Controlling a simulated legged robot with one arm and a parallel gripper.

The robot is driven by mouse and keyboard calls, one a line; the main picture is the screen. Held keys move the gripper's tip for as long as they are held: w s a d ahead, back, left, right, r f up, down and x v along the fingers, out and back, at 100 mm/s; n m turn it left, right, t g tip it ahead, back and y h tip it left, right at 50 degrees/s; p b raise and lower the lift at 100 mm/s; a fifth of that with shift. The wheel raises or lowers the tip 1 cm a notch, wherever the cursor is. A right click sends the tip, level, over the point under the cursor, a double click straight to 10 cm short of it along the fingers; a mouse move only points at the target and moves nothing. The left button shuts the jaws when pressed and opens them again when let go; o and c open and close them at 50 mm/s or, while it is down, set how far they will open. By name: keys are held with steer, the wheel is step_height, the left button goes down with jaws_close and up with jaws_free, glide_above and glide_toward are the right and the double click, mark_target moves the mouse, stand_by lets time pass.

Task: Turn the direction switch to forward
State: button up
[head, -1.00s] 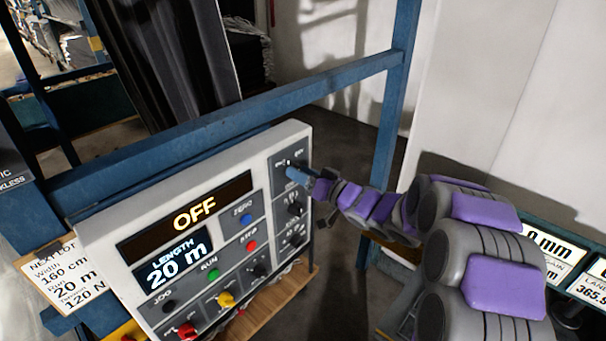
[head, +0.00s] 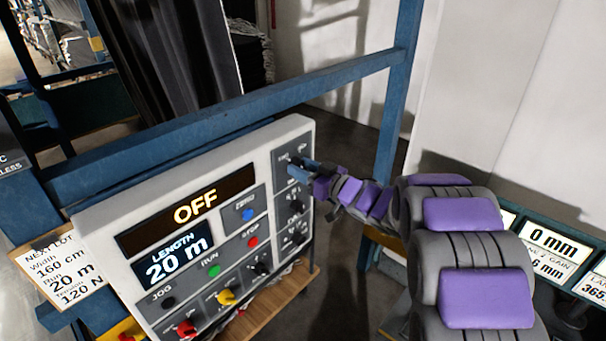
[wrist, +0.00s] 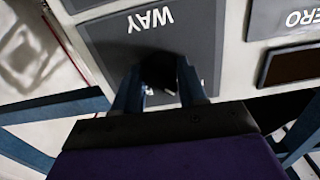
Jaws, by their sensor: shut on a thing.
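The grey control panel (head: 190,150) fills the middle of the head view. Its top right switch plate (head: 281,158) carries a dark switch knob, mostly hidden by my gripper (head: 298,165). In the wrist view that plate (wrist: 110,35) reads "WAY" upside down. The dark knob (wrist: 158,72) sits between the two blue fingers of my gripper (wrist: 160,80), which are shut on it. A small white mark shows low on the knob. I cannot tell which way the knob points.
Two more dark knobs (head: 296,205) sit below on the right column. Push buttons, a yellow knob (head: 226,297) and a red knob (head: 186,328) are lower left. The display (head: 195,212) reads OFF. A blue rail (head: 230,110) runs behind the panel.

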steer(key=shift+f+n, duration=0.2)
steer(key=shift+n, duration=0.1)
steer(key=o, duration=0.9)
steer(key=shift+w, duration=0.15)
steer(key=shift+c, duration=0.2)
steer(key=shift+o, duration=0.9)
steer(key=shift+r, duration=0.1)
steer(key=b+v, duration=0.1)
steer(key=v, duration=1.6)
steer(key=shift+s+b, duration=0.25)
steer(key=shift+b, duration=0.1)
steer(key=shift+d, duration=0.15)
